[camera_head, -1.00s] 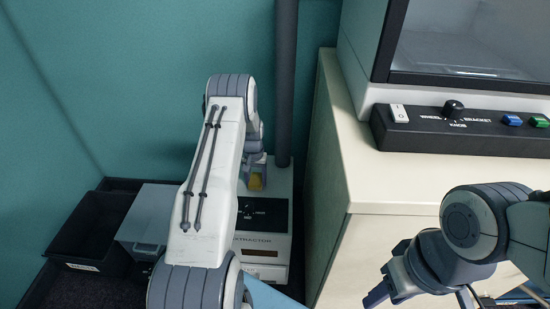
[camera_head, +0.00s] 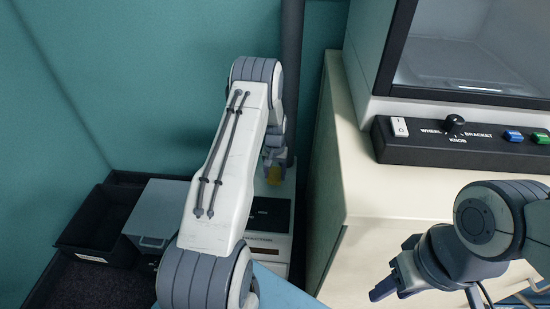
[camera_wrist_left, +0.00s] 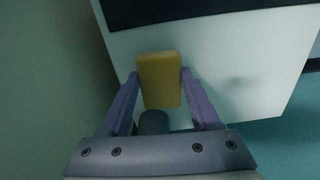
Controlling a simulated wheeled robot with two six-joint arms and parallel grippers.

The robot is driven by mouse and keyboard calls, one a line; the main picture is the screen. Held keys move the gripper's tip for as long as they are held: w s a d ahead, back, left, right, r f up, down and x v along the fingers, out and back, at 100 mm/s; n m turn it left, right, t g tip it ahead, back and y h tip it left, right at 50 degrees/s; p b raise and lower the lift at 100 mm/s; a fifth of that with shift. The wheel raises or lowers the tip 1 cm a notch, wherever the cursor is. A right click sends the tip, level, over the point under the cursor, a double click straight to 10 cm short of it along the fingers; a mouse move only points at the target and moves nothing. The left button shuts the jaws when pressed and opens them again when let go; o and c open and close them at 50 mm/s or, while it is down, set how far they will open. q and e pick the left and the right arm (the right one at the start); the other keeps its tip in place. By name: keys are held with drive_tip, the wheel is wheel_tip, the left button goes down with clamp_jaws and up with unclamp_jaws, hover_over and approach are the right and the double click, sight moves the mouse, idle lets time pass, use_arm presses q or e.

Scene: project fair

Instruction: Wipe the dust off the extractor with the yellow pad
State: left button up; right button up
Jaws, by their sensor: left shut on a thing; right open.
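The extractor (camera_head: 272,245) is a low white unit with a dark top panel, standing on the floor between the teal wall and a cream cabinet. My left arm covers much of it in the head view. My left gripper (camera_head: 273,165) is shut on the yellow pad (camera_head: 273,177), over the rear part of the extractor's top. In the left wrist view the pad (camera_wrist_left: 159,80) sits between both fingers above the white top; I cannot tell if it touches. A faint grey smudge (camera_wrist_left: 238,84) shows on the white top right of the pad. My right gripper (camera_head: 385,285) is open and empty by the cream cabinet.
A dark vertical pipe (camera_head: 291,80) rises behind the extractor. A black bin (camera_head: 95,232) and a grey box (camera_head: 158,207) stand to its left. The cream cabinet (camera_head: 385,195) bears a black control panel (camera_head: 440,149) and closes off the right side.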

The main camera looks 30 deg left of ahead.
use_arm(q)
drive_tip(key=shift+r+p, duration=1.35)
drive_tip(key=shift+r, duration=0.8)
